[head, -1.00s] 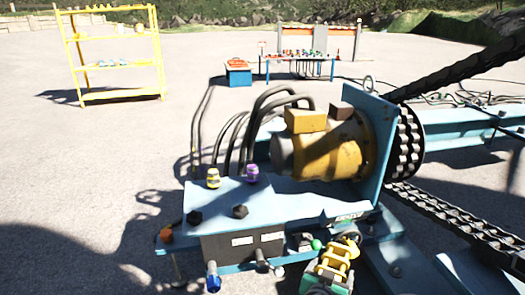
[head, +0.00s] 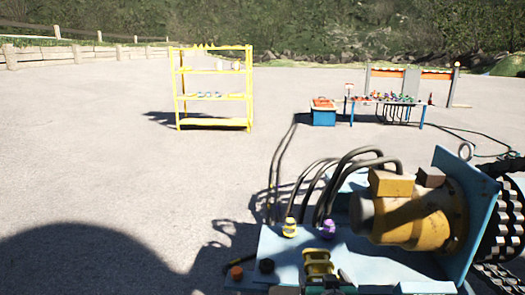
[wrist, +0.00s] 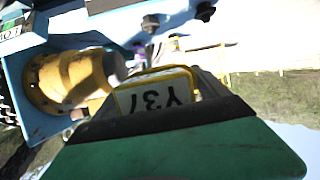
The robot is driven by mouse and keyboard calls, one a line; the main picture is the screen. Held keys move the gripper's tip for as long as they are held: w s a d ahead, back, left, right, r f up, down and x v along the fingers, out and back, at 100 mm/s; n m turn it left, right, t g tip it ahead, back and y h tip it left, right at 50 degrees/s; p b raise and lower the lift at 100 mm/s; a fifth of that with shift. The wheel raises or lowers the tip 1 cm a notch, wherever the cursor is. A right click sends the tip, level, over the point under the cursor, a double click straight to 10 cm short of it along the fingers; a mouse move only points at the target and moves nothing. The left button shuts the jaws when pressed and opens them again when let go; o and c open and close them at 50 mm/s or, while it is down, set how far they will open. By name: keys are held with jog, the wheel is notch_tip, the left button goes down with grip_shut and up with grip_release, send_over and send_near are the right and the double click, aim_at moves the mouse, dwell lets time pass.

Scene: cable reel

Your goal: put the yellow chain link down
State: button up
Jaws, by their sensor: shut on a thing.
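The yellow chain link (head: 317,264) is at the bottom centre of the head view, in front of the blue machine frame. My gripper (head: 322,284), green and dark, is shut on it from below; its lower part is cut off by the picture edge. In the wrist view, a yellow-edged piece with a white plate marked Y37 (wrist: 157,94) stands out beyond the green and black gripper body. I take it to be the link. The fingertips are mostly hidden there. The link is held up, and I see no support under it.
The blue frame (head: 270,242) carries a yellow motor (head: 415,222), cables and small yellow and purple fittings close by. A yellow shelf rack (head: 213,125) stands on open paving at the back. A blue-legged table (head: 386,102) and a blue box with an orange top (head: 323,115) stand to its right.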

notch_tip(320, 180, up, 31)
jog(key=m+h+p, duration=0.3)
jog(key=p, duration=2.7)
jog(key=s+a+f+n+y, duration=0.1)
jog(key=a+f+n+y, duration=0.2)
jog(key=a, duration=0.4)
jog(key=s+a+f+n+y, duration=0.1)
jog(key=a+n+y, duration=0.3)
jog(key=a, duration=0.2)
jog(key=w+d+r+m+h, duration=0.1)
jog(key=d+r, duration=0.2)
jog(key=d, duration=0.3)
jog(key=d+r+m+h, duration=0.2)
jog(key=d+r, duration=0.1)
jog(key=d, duration=0.4)
jog(key=shift+w, duration=0.4)
